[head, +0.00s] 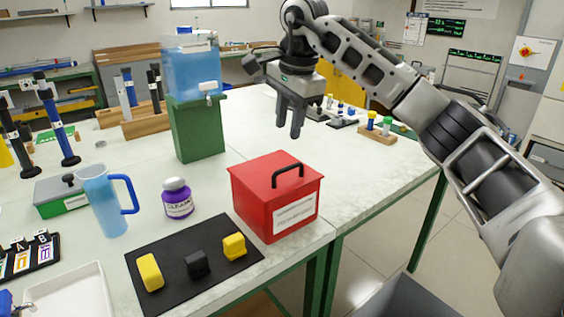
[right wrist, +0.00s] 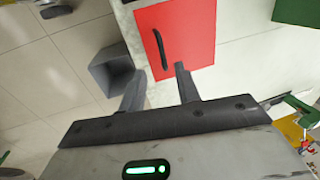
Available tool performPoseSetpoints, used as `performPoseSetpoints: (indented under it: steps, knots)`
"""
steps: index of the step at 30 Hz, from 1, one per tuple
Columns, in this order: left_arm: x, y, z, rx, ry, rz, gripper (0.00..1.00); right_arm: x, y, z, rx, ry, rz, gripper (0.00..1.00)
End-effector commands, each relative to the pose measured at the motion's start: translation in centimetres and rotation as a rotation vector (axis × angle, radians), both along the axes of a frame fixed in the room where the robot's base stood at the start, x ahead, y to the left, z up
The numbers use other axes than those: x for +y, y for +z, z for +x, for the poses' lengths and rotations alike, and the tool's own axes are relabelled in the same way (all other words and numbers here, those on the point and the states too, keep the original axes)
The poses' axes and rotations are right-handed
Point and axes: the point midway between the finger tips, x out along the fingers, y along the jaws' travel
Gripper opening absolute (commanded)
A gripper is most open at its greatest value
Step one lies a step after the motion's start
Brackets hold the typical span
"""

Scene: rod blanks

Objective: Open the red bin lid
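The red bin (head: 266,205) stands on the table near its front right corner. Its red lid (head: 290,163) is closed and has a black bar handle (head: 287,174) on top. My right gripper (head: 289,132) is open and empty, pointing down above and behind the bin, apart from the lid. In the right wrist view the red lid (right wrist: 185,35) and its black handle (right wrist: 159,48) lie beyond the open fingers (right wrist: 158,88). My left gripper is not in view.
A black mat (head: 218,267) with two yellow blocks and one dark block lies left of the bin. A purple jar (head: 177,198), a blue jug (head: 106,200) and a green stand (head: 198,130) bearing a blue water tank (head: 192,70) are nearby. A grey open bin (head: 396,299) is below the table edge.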

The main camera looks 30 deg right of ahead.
Motion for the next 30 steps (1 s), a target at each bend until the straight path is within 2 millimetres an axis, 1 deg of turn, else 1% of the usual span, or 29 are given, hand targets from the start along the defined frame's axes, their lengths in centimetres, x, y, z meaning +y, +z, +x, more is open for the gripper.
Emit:
performPoseSetpoints:
  steps: [1,6,9,13,19,28,29,30]
  knots:
    - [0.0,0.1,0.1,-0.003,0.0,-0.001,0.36,0.0,-1.3,0.2,0.004,-0.001,0.0,0.33]
    - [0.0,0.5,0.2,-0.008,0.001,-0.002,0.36,0.1,-4.9,0.9,0.004,0.0,0.001,0.33]
    - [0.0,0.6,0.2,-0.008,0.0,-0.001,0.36,0.2,-6.8,1.3,0.002,0.001,0.002,0.33]
    - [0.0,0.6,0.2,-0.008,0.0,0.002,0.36,0.2,-8.7,1.7,0.002,0.0,0.002,0.33]
    - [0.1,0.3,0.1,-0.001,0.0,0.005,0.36,0.2,-10.1,2.0,-0.001,0.002,0.003,0.33]
    - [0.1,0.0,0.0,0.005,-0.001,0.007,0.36,0.3,-10.3,2.0,-0.002,0.001,0.002,0.33]
    - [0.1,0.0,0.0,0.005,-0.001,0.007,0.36,0.3,-10.3,2.0,-0.002,0.001,0.002,0.24]
    - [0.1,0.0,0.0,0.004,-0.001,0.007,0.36,0.3,-10.2,2.0,-0.002,0.001,0.002,0.13]
